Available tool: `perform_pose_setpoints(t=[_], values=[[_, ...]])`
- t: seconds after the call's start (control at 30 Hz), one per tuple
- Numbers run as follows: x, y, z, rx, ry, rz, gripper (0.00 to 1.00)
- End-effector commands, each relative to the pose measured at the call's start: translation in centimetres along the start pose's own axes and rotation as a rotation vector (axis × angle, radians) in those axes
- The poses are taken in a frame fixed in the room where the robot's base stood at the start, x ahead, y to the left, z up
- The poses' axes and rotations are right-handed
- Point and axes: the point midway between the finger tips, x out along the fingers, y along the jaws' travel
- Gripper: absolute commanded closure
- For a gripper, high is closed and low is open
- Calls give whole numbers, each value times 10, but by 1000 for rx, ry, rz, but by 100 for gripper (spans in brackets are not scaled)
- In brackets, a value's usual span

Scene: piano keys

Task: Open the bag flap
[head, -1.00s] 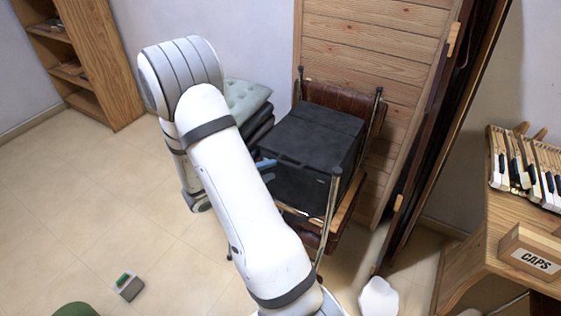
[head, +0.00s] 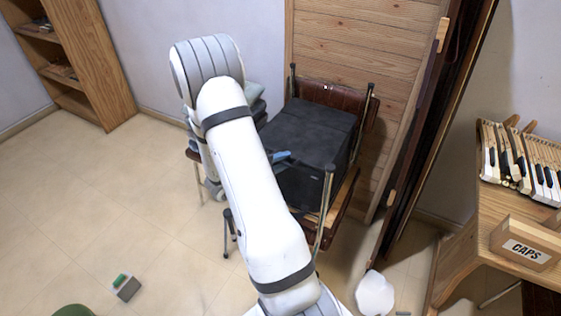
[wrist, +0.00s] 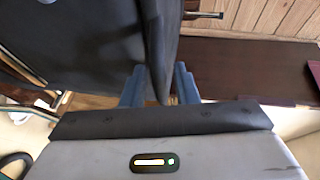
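The bag (head: 315,125) is a large black box-like bag on a chair, in the middle of the head view. In the wrist view dark bag fabric (wrist: 85,40) fills the upper left and ends in an upright edge (wrist: 162,45). I cannot tell for sure if this edge belongs to the flap. My gripper (wrist: 160,80) has two blue-grey fingers standing apart, one on each side of that edge. I see no clear pinch on the fabric. In the head view a blue finger (head: 281,156) shows at the bag's left side; my white arm hides the rest.
The chair has metal posts (head: 327,205) and a brown back (head: 335,95) around the bag. A wooden panel wall (head: 350,45) stands behind. A desk at right bears piano keys (head: 525,160) and a CAPS box (head: 525,243). The floor (head: 120,210) at left is mostly clear.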

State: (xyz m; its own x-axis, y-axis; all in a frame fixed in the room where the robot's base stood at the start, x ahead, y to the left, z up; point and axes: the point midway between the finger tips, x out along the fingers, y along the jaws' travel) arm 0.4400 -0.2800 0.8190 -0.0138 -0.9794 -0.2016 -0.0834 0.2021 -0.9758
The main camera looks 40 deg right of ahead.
Motion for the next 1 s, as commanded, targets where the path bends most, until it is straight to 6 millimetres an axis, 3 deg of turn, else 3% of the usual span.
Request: perform_pose_setpoints(t=[0.3, 0.77, 1.0], values=[[0, 0, 0, 0, -1, 0, 99], [-1, 0, 0, -1, -1, 1, 100], [5, -17, -7, -9, 20, 40, 100]])
